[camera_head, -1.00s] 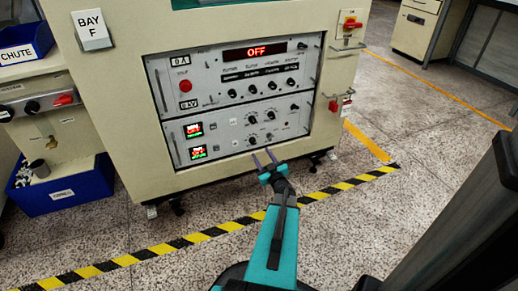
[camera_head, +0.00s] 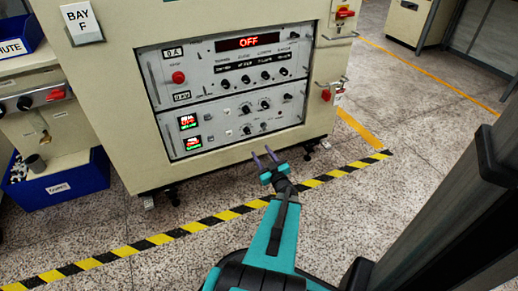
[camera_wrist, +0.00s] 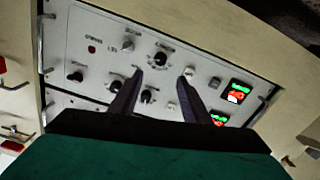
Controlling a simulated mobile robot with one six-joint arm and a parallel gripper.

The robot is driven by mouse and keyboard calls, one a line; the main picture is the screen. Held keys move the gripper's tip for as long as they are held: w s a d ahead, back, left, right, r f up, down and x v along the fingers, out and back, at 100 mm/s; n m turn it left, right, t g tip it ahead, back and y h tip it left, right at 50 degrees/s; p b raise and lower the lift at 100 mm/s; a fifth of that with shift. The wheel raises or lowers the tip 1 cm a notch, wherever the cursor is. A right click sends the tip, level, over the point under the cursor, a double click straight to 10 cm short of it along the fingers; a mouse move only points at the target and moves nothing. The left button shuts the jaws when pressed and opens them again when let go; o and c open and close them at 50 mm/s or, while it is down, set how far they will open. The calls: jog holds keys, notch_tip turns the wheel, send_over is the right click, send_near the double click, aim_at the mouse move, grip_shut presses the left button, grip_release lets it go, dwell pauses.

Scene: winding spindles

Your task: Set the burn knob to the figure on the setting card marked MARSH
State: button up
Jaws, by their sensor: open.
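The cabinet's control panel (camera_head: 232,90) faces me in the head view. Its lower unit carries several black knobs, such as this knob (camera_head: 265,104); the lettering is too small to tell which is the burn knob. My gripper (camera_head: 263,155) is open and empty, low in front of the panel's lower edge. In the wrist view my open gripper (camera_wrist: 160,76) points at the lower unit, with a dialled black knob (camera_wrist: 160,58) between and just beyond the fingertips in the picture. Touch cannot be seen. I make out no card marked MARSH.
A red OFF display (camera_head: 249,41) and a red button (camera_head: 178,77) are on the upper unit. A BAY F sign (camera_head: 82,20) hangs above. A blue bin (camera_head: 60,185) stands at left. Yellow-black tape (camera_head: 215,218) crosses the open floor before the cabinet.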

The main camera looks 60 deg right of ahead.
aim_at(248, 132)
jog(key=m+p, duration=0.2)
jog(key=p, duration=0.1)
jog(key=m+p, duration=0.2)
jog(key=p, duration=0.1)
jog(key=m+p, duration=0.2)
jog(key=p, duration=0.2)
jog(key=shift+w+d+r, duration=0.15)
jog(key=shift+w+r, duration=0.05)
jog(key=shift+w, duration=0.05)
jog(key=shift+w+d, duration=0.1)
dwell(0.4)
jog(key=b+x, duration=0.2)
jog(key=x, duration=1.1)
jog(key=shift+w+d+b, duration=0.2)
jog(key=shift+b, duration=0.1)
